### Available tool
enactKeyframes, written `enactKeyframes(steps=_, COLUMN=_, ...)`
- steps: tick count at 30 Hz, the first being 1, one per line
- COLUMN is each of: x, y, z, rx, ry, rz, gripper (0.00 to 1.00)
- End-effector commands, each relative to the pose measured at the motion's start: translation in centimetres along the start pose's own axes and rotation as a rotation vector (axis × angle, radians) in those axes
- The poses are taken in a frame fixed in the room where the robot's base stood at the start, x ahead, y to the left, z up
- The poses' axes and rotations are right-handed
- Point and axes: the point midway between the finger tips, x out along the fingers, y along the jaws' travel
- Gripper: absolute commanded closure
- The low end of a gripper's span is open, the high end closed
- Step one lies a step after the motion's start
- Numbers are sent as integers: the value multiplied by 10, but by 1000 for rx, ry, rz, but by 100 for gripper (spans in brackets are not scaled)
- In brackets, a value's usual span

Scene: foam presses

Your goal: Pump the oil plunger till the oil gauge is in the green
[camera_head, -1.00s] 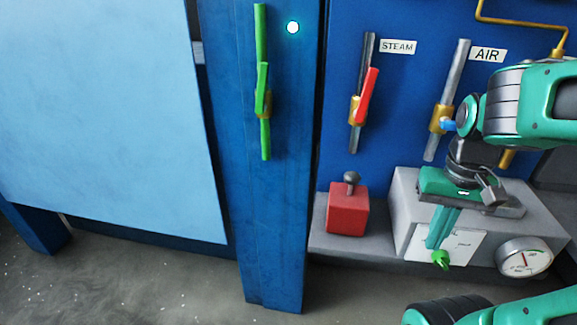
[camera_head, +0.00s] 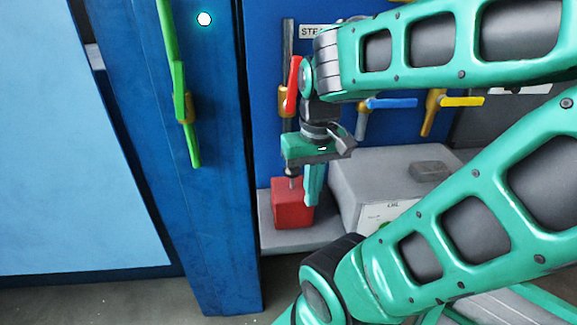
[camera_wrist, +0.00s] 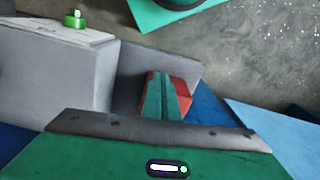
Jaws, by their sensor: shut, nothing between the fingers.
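A red box (camera_head: 292,205) with a dark round-topped knob (camera_head: 291,172) on a short stem stands on a grey ledge; I take the knob for the plunger. My gripper (camera_head: 311,202) is shut and empty, pointing down at the box's right side, partly in front of it. In the wrist view the shut teal fingers (camera_wrist: 158,78) overlap the red box (camera_wrist: 183,94); contact cannot be told. The grey oil box (camera_head: 365,170) with an OIL label (camera_head: 390,207) is to the right. The oil gauge is hidden behind my arm.
A small green knob (camera_wrist: 75,18) sits by the label in the wrist view. Above are a red-handled steam valve (camera_head: 293,85), a blue lever (camera_head: 390,103) and a yellow lever (camera_head: 460,101). A blue post with a green lever (camera_head: 181,95) stands left.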

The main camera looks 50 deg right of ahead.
Motion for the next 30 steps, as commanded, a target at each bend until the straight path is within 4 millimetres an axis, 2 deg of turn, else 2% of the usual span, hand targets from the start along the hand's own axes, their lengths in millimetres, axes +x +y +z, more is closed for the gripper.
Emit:
enactKeyframes(steps=7, x=-44, y=-50, z=-51, rx=-328, ry=139, rz=52, gripper=100)
enactKeyframes(steps=15, x=-90, y=-62, z=-104, rx=-697, ry=97, rz=251, gripper=100)
enactKeyframes(steps=23, x=-105, y=-42, z=-117, rx=-854, ry=-141, rz=341, gripper=100)
enactKeyframes(steps=30, x=-110, y=-46, z=-115, rx=-960, ry=-336, rz=299, gripper=100)
